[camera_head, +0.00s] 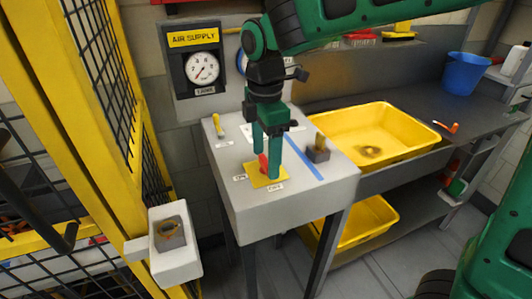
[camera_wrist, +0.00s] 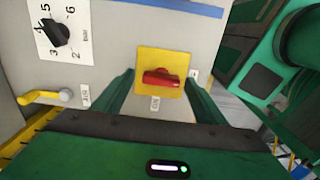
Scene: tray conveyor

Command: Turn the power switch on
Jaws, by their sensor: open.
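The power switch is a red rotary knob (camera_head: 263,161) on a square yellow plate (camera_head: 252,171) on top of the pale grey cabinet. An ON label (camera_head: 240,178) sits at the plate's left and an OFF label (camera_head: 276,187) at its front. In the wrist view the red knob (camera_wrist: 161,77) lies sideways across the yellow plate (camera_wrist: 160,56), its long axis in line with the label on the right. My gripper (camera_head: 266,163) points down over the switch, open, with one finger on each side of the knob. I cannot tell whether either finger touches it.
On the cabinet are a yellow-handled lever (camera_head: 218,125), a numbered dial (camera_wrist: 57,34), a blue stripe (camera_head: 303,159) and a dark block with a yellow handle (camera_head: 318,150). A yellow tub (camera_head: 362,128) is right.

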